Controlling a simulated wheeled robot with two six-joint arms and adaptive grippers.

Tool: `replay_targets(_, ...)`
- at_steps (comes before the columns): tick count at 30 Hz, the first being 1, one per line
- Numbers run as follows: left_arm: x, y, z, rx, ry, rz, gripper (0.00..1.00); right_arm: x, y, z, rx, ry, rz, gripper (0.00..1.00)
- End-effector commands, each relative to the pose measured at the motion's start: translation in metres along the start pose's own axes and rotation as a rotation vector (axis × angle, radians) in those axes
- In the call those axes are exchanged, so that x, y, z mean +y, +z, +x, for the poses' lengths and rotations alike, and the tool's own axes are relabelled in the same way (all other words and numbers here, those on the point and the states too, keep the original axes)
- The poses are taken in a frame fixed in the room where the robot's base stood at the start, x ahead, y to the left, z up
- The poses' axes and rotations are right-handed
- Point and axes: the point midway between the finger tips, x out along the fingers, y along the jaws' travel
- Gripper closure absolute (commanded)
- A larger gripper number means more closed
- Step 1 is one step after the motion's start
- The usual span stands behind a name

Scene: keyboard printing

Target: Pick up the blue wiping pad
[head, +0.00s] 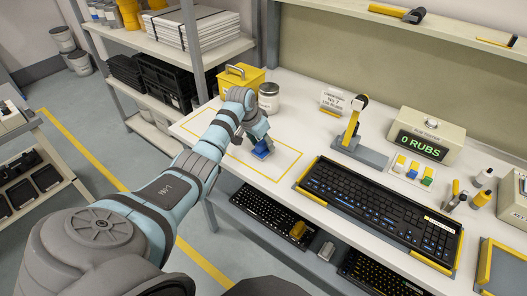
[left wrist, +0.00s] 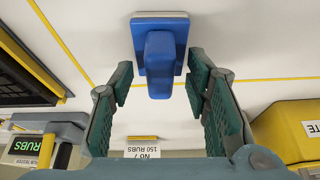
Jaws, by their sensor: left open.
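The blue wiping pad (head: 263,152) lies on the white worktop inside a yellow outlined area. In the left wrist view the pad (left wrist: 160,60) shows a raised blue handle on a blue base with a pale edge. My left gripper (head: 260,142) is directly above the pad, pointing down. In the left wrist view its two green-padded fingers (left wrist: 160,82) are spread, one to each side of the handle, with gaps visible between. The gripper partly hides the pad in the head view. My right gripper is not in view.
A yellow box (head: 241,79) and a grey-white canister (head: 268,97) stand behind the outlined area. A small sign (head: 332,101), a rub tester (head: 352,135) and a large black keyboard (head: 380,208) are to the right. A counter box (head: 428,135) reads "0 RUBS".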

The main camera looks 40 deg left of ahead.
Motion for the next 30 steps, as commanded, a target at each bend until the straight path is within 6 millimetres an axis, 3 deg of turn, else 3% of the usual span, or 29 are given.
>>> replay_targets(6,0.0,0.0,0.003,0.001,-0.001,0.0,0.57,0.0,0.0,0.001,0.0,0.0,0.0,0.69)
replay_targets(15,0.0,0.0,0.002,0.001,-0.001,0.0,1.0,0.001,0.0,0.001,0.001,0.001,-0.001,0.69)
replay_targets(25,0.0,-0.001,0.001,0.001,-0.001,0.0,1.0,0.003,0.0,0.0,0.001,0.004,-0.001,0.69)
replay_targets(30,-0.001,-0.008,-0.014,0.004,-0.001,0.001,1.0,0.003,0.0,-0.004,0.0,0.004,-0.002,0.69)
